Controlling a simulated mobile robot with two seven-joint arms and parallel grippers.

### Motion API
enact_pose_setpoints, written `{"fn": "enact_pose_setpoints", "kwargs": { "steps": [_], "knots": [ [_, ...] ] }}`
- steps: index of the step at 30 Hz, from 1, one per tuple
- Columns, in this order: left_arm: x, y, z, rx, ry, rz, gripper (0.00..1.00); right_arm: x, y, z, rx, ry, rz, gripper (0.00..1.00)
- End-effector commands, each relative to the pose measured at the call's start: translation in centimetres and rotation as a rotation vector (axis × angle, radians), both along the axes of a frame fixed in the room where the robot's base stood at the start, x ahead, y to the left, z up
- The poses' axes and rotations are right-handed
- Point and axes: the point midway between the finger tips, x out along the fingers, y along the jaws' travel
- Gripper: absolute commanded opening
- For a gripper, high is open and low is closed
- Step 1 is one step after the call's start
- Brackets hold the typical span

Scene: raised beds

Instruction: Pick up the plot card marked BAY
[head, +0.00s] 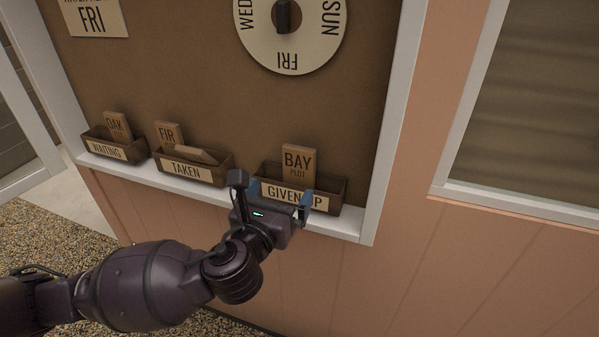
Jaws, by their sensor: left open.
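The plot card marked BAY (298,162) stands upright in the box labelled GIVEN UP (334,190), its upper part above the rim. My left gripper (278,193) is in front of this box, open, with one finger to the left of the card and one to the right. The card's lower part is hidden in the box. Part of the box's label is hidden behind a finger. I cannot tell whether the fingers touch the box. My right gripper is not in view.
The TAKEN box (222,175) holds the FIR card (168,134) and a card lying tilted. The WAITING box (95,134) holds the OAK card (117,125). The boxes stand on a white ledge (349,225). A round day dial (255,30) is above.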

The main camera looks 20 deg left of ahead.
Motion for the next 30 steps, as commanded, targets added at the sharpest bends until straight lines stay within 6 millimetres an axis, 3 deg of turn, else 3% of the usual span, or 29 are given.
{"fn": "enact_pose_setpoints", "kwargs": {
  "steps": [4, 12, 20, 30],
  "knots": [
    [0.9, 0.0, 0.1, 0.030, -0.003, 0.000, 1.00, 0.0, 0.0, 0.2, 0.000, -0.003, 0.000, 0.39],
    [4.6, -0.2, 0.1, 0.028, -0.002, -0.001, 1.00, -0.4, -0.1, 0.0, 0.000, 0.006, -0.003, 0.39],
    [6.2, -0.3, 0.2, 0.026, -0.002, -0.001, 1.00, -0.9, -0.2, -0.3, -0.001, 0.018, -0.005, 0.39],
    [10.3, -0.4, 0.6, 0.026, 0.000, -0.001, 1.00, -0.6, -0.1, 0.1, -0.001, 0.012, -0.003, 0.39]
  ]
}}
